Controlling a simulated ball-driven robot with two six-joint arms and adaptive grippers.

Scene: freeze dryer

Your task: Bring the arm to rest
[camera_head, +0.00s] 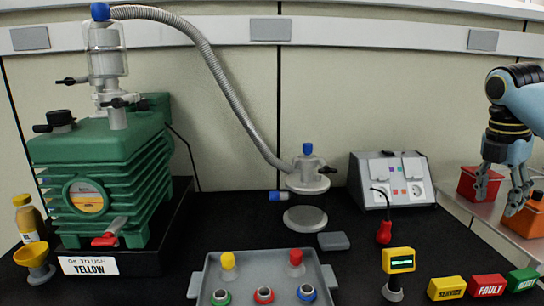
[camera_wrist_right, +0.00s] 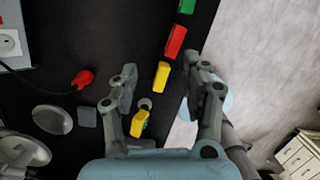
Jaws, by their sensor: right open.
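My right gripper (camera_head: 498,195) hangs fingers-down at the right edge of the head view, in front of a red bin and an orange bin. Its two fingers are spread with nothing between them. In the right wrist view the same gripper (camera_wrist_right: 167,74) is open and empty, over the table's edge, with the floor below on the right. My left gripper is not in view.
The red bin (camera_head: 466,184) and orange bin (camera_head: 520,222) stand on a side shelf close to my right gripper. A green pump (camera_head: 95,150), a socket box (camera_head: 392,182), a grey tray (camera_head: 210,270) and label blocks (camera_head: 487,286) occupy the black table.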

